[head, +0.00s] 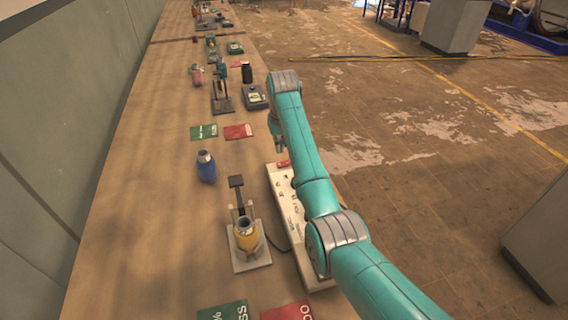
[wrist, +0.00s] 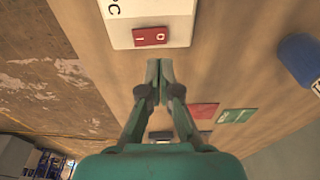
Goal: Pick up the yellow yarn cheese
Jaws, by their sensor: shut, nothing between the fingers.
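The yellow yarn cheese (head: 246,238) is a short yellow cylinder with a grey hollow top. It stands upright on a pale stand (head: 250,261) with a dark upright post behind it, on the near part of the bench. It does not show in the wrist view. My gripper (wrist: 160,68) is shut and empty, its fingertips together near the red switch end of a white power strip (wrist: 120,22). In the head view, my arm hides most of the gripper. The gripper is farther along the bench than the yellow cheese and apart from it.
A blue bottle (head: 206,168) stands left of my arm. The white power strip lies right of the yellow cheese, partly under my arm. Green (head: 203,132) and red (head: 238,132) cards lie flat beyond. A grey wall (head: 50,120) borders the bench's left side.

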